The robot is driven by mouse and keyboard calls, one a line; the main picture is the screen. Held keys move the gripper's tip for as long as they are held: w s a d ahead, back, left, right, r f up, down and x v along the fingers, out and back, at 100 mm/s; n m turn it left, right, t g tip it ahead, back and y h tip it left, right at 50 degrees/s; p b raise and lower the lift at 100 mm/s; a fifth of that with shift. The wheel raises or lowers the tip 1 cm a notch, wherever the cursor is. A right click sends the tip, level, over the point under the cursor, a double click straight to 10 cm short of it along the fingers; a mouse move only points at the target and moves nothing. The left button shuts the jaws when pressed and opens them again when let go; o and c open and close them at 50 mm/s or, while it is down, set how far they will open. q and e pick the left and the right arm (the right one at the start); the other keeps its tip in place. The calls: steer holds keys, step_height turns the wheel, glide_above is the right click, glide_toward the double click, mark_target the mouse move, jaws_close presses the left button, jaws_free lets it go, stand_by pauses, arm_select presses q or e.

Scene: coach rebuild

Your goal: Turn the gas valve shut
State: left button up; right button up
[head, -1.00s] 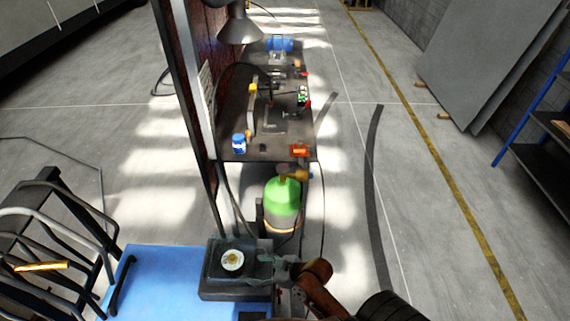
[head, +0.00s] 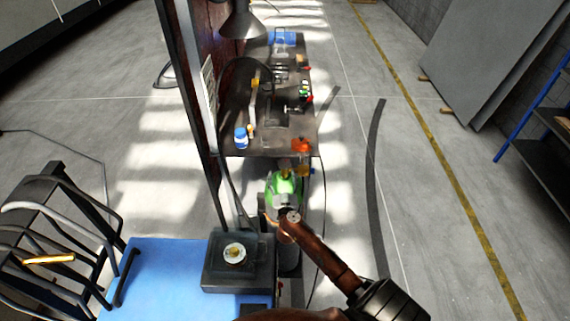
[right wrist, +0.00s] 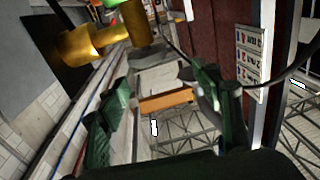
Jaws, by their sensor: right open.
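The gas cylinder (head: 290,259) has a green top and stands on the floor at the front end of the workbench. Its brass valve (head: 303,171) sits on top. In the right wrist view the brass valve (right wrist: 100,42) is large at the upper left, outside the fingers, with a bit of green beside it. My right gripper (head: 283,192) is over the green top in the head view and hides much of the cylinder. Its dark green fingers (right wrist: 158,102) are apart with nothing held between them. Whether they touch the cylinder cannot be told. My left gripper is not in view.
The workbench (head: 235,142) holds a blue-lidded jar (head: 241,137), an orange item (head: 300,146) and tools. A lamp (head: 241,20) hangs above. A dark block with a round dial (head: 235,253) sits on a blue surface (head: 165,270).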

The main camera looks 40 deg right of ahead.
mark_target(285, 168)
steer(key=shift+d+f, duration=0.3)
steer(key=shift+d, duration=0.25)
steer(key=shift+w+d+f+m+g, duration=0.1)
steer(key=shift+d+f+m+g, duration=0.05)
steer(key=shift+d+m+g, duration=0.2)
steer(key=b+x, duration=0.1)
steer(key=x, duration=0.6)
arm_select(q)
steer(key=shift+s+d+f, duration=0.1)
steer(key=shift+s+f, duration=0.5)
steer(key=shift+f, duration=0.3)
arm_select(e)
steer(key=shift+c, duration=0.5)
